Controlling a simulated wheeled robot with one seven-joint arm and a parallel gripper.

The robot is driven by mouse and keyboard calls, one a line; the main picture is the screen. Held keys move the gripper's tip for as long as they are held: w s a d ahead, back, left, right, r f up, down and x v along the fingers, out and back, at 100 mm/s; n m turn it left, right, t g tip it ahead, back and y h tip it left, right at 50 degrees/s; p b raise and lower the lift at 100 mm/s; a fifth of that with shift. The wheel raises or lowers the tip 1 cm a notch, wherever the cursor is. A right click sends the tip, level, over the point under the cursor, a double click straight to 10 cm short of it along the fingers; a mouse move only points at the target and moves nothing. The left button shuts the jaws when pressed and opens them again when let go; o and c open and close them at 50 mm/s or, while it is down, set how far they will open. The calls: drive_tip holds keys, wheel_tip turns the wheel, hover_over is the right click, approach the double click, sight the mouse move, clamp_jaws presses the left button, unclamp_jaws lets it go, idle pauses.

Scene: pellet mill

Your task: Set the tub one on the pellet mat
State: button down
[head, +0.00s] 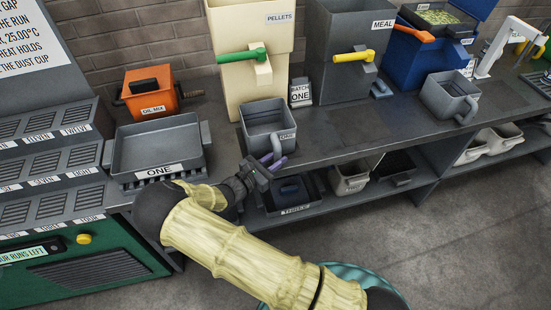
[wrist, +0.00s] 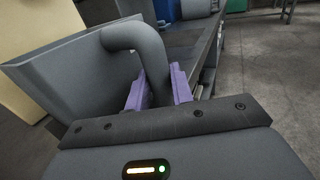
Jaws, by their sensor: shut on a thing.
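The grey tub (head: 262,118) with a small, hard-to-read label is in front of the cream hopper marked PELLETS (head: 235,80), near the bench's front edge. It looks upright. My gripper (head: 273,162) is at the tub's near side, its purple fingers shut on the tub's handle. In the wrist view, the fingers (wrist: 158,92) stand either side of the curved grey handle, and the tub's wall (wrist: 80,90) fills the left. I cannot make out the pellet mat; the tub may hide it. I cannot tell whether the tub touches the bench.
A tray marked ONE (head: 157,148) stands on the left, with an orange OIL MIX box (head: 150,95) behind. A BATCH ONE card (head: 301,92) and the grey MEAL hopper (head: 347,65) stand right of the tub. Another grey tub (head: 447,92) is farther right. The bench (head: 350,125) between is clear.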

drive_tip(key=shift+f, duration=0.1)
idle(0.3)
drive_tip(key=c, duration=1.1)
unclamp_jaws()
drive_tip(key=shift+c, duration=0.2)
drive_tip(key=shift+o, duration=0.4)
drive_tip(key=o, duration=1.1)
drive_tip(key=shift+c, duration=0.2)
drive_tip(key=v, duration=0.9)
drive_tip(key=shift+p, duration=0.3)
